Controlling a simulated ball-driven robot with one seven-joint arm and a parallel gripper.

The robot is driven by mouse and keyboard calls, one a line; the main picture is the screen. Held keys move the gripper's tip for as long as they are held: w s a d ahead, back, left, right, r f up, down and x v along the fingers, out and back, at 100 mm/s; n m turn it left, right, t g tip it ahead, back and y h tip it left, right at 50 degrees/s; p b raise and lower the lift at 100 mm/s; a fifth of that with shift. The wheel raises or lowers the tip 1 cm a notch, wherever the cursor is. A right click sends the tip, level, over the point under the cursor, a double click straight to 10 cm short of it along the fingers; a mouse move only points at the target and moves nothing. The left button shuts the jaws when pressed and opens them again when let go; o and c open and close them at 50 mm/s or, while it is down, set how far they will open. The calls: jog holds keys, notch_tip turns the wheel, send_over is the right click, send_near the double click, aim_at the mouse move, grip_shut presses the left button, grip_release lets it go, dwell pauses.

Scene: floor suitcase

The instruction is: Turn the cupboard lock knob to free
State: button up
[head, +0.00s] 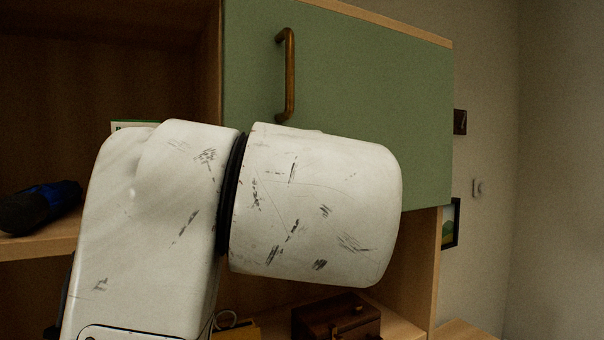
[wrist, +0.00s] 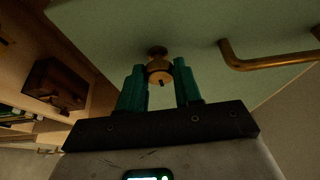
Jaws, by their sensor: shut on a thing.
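The green cupboard door (head: 355,90) is flush in the wooden frame in the head view and looks closed. It also shows in the wrist view (wrist: 190,18). The brass lock knob (wrist: 158,72) sticks out from the door in the wrist view, with a dark mark on its end face. My gripper (wrist: 160,67) has its teal fingers on either side of the knob and is shut on it. My white arm hides the knob and the gripper in the head view. I cannot tell from the mark which way the lock is set.
A brass bar handle (head: 289,75) stands out from the door beside the knob. A dark wooden box (head: 336,318) sits on the shelf below. A dark blue-black object (head: 40,206) lies on the left shelf. A framed picture (head: 450,223) hangs at the right.

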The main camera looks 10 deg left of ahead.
jog(key=shift+f, duration=0.1)
jog(key=o, duration=1)
